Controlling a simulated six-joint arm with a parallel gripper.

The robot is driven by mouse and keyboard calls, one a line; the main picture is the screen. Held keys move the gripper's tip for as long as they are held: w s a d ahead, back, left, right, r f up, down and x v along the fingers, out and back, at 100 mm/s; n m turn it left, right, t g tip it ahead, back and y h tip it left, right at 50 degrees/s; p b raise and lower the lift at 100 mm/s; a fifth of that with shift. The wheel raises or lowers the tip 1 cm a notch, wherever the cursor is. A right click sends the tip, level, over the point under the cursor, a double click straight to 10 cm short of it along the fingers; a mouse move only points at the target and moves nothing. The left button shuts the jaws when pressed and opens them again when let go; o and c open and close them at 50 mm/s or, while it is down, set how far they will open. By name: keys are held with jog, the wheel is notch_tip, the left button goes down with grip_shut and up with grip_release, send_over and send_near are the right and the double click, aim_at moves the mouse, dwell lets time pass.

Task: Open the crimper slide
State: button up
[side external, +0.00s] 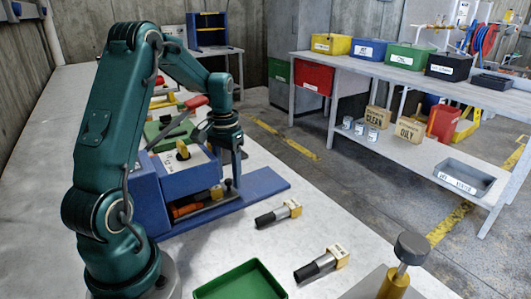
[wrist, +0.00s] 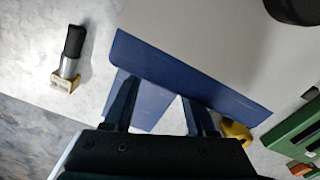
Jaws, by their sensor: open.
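The crimper is a blue machine (side external: 152,200) with a white top and a yellow knob (side external: 183,151), on a flat blue base plate (side external: 262,183). An orange part (side external: 186,210) shows in its front opening. A small dark knob (side external: 228,184) stands by its right side; I cannot tell for sure whether it belongs to the slide. My gripper (side external: 235,172) points down over the right side of the crimper, close to this knob. In the wrist view my gripper (wrist: 158,104) is open, with blue surface (wrist: 152,97) between and beyond its fingers. A yellow part (wrist: 236,132) is beside the right finger.
Two black-and-metal cylinders with yellow labelled ends, one nearer the crimper (side external: 278,213) and one in front (side external: 321,263), lie on the bench. A green tray (side external: 240,284) and a post with a dark round top (side external: 411,249) are at the front. Bench right of the base plate is clear.

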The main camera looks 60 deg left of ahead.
jog(key=shift+f, duration=0.2)
grip_shut()
jog(key=shift+r, duration=0.1)
dwell(1.2)
